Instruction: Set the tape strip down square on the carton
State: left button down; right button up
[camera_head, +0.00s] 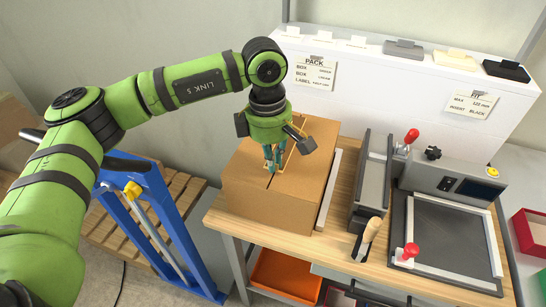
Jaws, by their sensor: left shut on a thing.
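The brown cardboard carton (262,207) stands closed on the left part of the wooden workbench, with a dark seam showing on its top. My left gripper (272,165) points down over the carton's top, its teal fingers shut on the tape strip (287,157). Only a thin tan-orange edge of the strip shows beside the fingers; the gripper hides much of it. I cannot tell whether the strip touches the carton's top or how square it lies. My right gripper is not in view.
A pale bar (329,190) stands along the carton's right side. A white shelf (400,90) with sample pieces runs behind. A blue stand (150,220) is at left.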

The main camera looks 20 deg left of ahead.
pick_arm(q)
jog(key=shift+f+b, duration=0.7)
jog(key=shift+f, duration=0.05)
dwell(0.5)
jog(key=c, duration=1.3)
grip_release()
jog(key=r, duration=1.2)
jog(key=shift+a, duration=0.4)
